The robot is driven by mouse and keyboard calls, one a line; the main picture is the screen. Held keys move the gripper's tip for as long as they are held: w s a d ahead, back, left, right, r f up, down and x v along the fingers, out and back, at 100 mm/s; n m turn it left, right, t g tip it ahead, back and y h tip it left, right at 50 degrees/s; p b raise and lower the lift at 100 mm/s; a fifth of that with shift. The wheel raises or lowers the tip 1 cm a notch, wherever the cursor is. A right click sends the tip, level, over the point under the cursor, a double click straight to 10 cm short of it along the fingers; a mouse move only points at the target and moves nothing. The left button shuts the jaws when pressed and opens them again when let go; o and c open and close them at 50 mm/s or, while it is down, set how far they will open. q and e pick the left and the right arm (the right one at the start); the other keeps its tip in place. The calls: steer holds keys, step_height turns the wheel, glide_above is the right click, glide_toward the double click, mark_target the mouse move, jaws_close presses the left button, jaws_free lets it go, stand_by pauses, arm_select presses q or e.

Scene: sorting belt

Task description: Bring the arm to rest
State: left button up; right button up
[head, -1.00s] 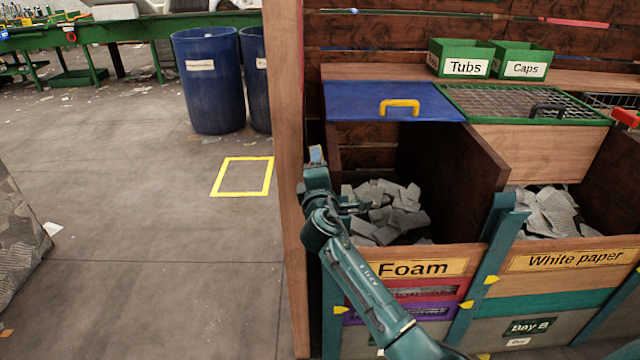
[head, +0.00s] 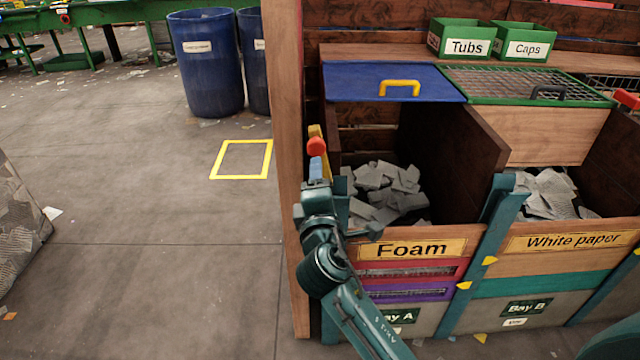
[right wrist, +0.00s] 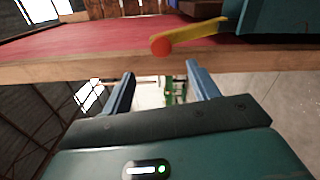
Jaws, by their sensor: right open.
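My right arm reaches up from the bottom of the head view. My right gripper (head: 317,172) is at the left front corner of the Foam bin (head: 460,246), beside the wooden post (head: 285,190). The right wrist view shows its two blue fingers (right wrist: 160,76) apart, with nothing between them. A yellow bar (head: 314,130) with a red knob (head: 317,146) shows just above the gripper in the head view. In the right wrist view the knob (right wrist: 161,46) lies beyond the fingertips, apart from them. My left gripper is out of view.
The Foam bin holds grey pieces (head: 385,190); its blue lid (head: 350,82) has a yellow handle. The White paper bin (head: 575,246) stands to the right. Blue barrels (head: 207,65) and a yellow floor square (head: 241,160) are left of the post. The floor there is mostly clear.

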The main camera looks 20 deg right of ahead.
steer(key=s+f+m+g+y+p, duration=0.1)
steer(key=s+f+m+g+y, duration=0.15)
steer(key=s+f, duration=0.4)
steer(key=s+f+m+g+y, duration=0.2)
steer(key=s+f+m, duration=0.15)
steer(key=f, duration=0.55)
arm_select(q)
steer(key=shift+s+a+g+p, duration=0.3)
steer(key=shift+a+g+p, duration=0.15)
steer(key=shift+p, duration=0.25)
arm_select(e)
steer(key=s+f+m+g+y, duration=0.1)
steer(key=s+f+m, duration=0.2)
steer(key=s, duration=0.4)
steer(key=s+f+m+g+y, duration=0.1)
steer(key=s+f+m+y, duration=0.1)
steer(key=s+m, duration=0.3)
steer(key=s+f, duration=0.1)
steer(key=s, duration=0.2)
steer(key=shift+f, duration=0.15)
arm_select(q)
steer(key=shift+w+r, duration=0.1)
arm_select(e)
steer(key=shift+d+g, duration=0.1)
steer(key=shift+g, duration=0.15)
